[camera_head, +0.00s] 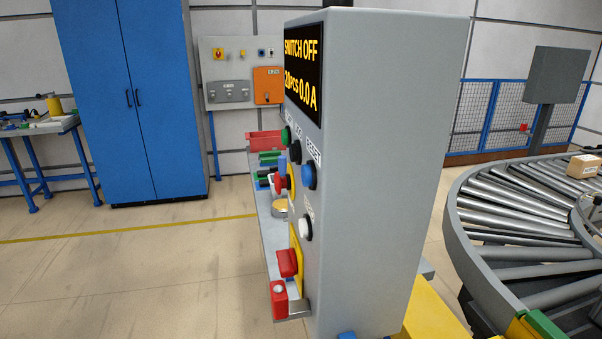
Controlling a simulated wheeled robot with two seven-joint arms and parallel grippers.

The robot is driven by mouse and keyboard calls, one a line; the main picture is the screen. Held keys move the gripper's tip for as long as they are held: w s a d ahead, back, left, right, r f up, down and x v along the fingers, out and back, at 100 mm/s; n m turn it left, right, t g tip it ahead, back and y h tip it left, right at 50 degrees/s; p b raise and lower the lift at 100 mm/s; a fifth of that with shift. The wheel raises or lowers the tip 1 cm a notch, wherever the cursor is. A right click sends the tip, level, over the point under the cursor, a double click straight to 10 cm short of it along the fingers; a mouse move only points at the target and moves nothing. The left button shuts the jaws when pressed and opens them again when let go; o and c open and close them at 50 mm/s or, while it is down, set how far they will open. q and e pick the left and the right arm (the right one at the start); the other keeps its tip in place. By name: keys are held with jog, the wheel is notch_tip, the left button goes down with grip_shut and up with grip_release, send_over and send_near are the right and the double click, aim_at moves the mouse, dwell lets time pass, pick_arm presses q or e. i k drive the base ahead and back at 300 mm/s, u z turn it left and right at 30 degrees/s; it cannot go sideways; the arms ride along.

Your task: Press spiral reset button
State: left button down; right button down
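A grey control cabinet (385,170) stands close in front of me, seen at a steep angle. Its black display (304,72) reads "SWITCH OFF" and "0.0 A" in yellow. A blue button (310,176) sits below a label that appears to read "RESET". A green button (287,137) and a black button (295,152) are up and to its left. A white button (305,228) is lower down. A red mushroom button (280,183) on a yellow plate sticks out at the left. Neither of my grippers is in view, and nothing covers the blue button.
A red switch handle (288,263) and a red block (279,299) jut from the cabinet's lower front. The roller conveyor (520,225) curves at the right, with a cardboard box (584,166) on it. A blue locker (130,100) stands behind. The floor at left is clear.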

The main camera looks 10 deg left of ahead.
aim_at(306, 172)
jog(key=k, duration=1)
jog(key=z, duration=0.8)
jog(key=i, duration=0.65)
jog(key=u, duration=0.5)
